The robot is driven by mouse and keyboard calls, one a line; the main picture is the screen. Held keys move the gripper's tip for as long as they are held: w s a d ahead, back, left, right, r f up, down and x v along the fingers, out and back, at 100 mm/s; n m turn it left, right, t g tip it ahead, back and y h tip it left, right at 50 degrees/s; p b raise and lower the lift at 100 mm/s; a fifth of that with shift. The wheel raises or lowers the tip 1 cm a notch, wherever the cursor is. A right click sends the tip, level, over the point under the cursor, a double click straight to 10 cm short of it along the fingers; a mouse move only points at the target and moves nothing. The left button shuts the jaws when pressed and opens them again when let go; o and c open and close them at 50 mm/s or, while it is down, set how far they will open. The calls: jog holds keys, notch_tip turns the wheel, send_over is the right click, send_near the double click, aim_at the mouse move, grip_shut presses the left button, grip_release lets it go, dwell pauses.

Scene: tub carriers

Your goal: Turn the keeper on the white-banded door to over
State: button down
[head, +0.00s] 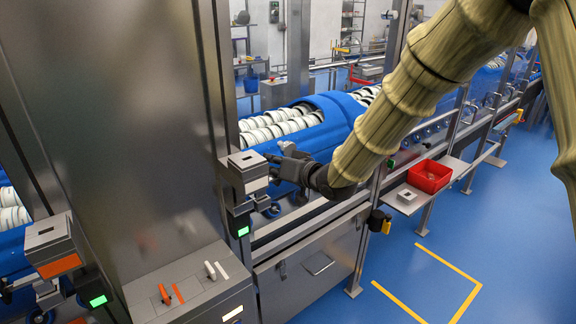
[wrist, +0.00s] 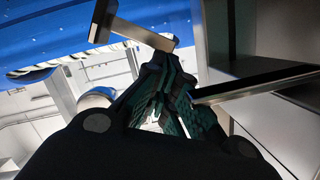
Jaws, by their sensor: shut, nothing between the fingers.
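A metal box with a white band (head: 256,186) sits on the post left of the blue tub line in the head view. My gripper (head: 276,162) is shut and empty, with its tips close to the right side of this box. Whether they touch it I cannot tell. In the wrist view my gripper's fingers (wrist: 165,90) are together. A pale metal bar with a crosspiece (wrist: 140,32) lies just beyond the tips. A dark bar with a light edge (wrist: 255,85) runs in from the right, close to the fingers. The keeper's setting cannot be made out.
A similar box with an orange band (head: 59,266) stands at the left. A panel with orange and white levers (head: 190,284) is below. A red bin (head: 429,177) sits on a side shelf at right. Steel frame posts stand close around my arm. The blue floor (head: 450,240) is clear.

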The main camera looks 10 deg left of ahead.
jog(key=f+n+b, duration=0.1)
jog(key=s+a+n+h+b, duration=0.1)
jog(key=b, duration=0.1)
jog(key=shift+s+a+f, duration=0.25)
jog(key=shift+f, duration=0.15)
jog(key=shift+a+f, duration=0.1)
jog(key=shift+s, duration=0.1)
dwell(0.4)
